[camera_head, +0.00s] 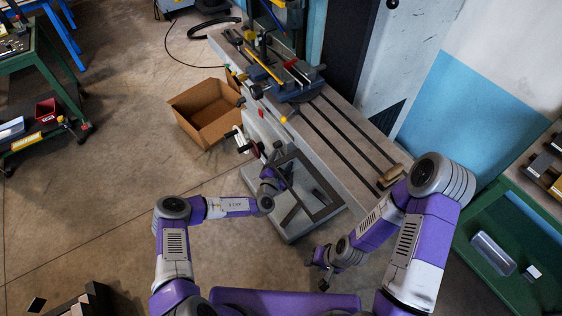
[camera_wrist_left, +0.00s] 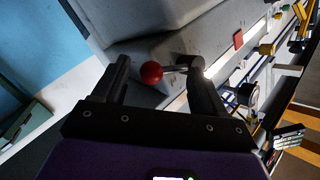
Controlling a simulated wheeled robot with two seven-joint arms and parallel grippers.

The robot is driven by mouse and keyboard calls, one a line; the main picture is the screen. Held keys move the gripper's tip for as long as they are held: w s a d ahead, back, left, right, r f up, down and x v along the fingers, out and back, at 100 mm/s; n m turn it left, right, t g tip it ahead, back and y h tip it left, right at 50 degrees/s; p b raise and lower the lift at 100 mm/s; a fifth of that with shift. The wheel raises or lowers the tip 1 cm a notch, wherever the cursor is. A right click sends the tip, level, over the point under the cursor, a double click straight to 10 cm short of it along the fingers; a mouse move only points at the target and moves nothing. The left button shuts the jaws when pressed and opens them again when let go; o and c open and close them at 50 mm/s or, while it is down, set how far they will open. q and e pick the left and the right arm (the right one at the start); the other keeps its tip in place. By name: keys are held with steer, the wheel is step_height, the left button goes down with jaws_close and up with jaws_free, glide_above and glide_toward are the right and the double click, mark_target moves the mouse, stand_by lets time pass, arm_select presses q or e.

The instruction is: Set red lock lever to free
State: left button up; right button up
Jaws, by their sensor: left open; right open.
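The red lock lever has a round red knob (camera_wrist_left: 151,72) on a short metal rod, seen in the left wrist view. It sits on the grey machine side. My left gripper (camera_wrist_left: 157,66) is open, with one dark finger on each side of the knob. The rod runs toward the right finger; whether they touch I cannot tell. In the head view my left gripper (camera_head: 272,180) is at the machine's front, and I cannot make out the lever there. My right gripper (camera_head: 325,277) is open and empty, low in front of the machine base.
The slotted machine table (camera_head: 335,140) carries a blue vise (camera_head: 295,82) and a wooden-handled brush (camera_head: 390,176). A cardboard box (camera_head: 207,112) stands on the floor left of the machine. A green cart (camera_head: 515,255) stands at the right.

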arm_select(q)
steer(key=p+v, duration=0.1)
steer(key=v, duration=0.6)
steer(key=shift+s+p, duration=0.3)
steer(key=shift+a, duration=0.1)
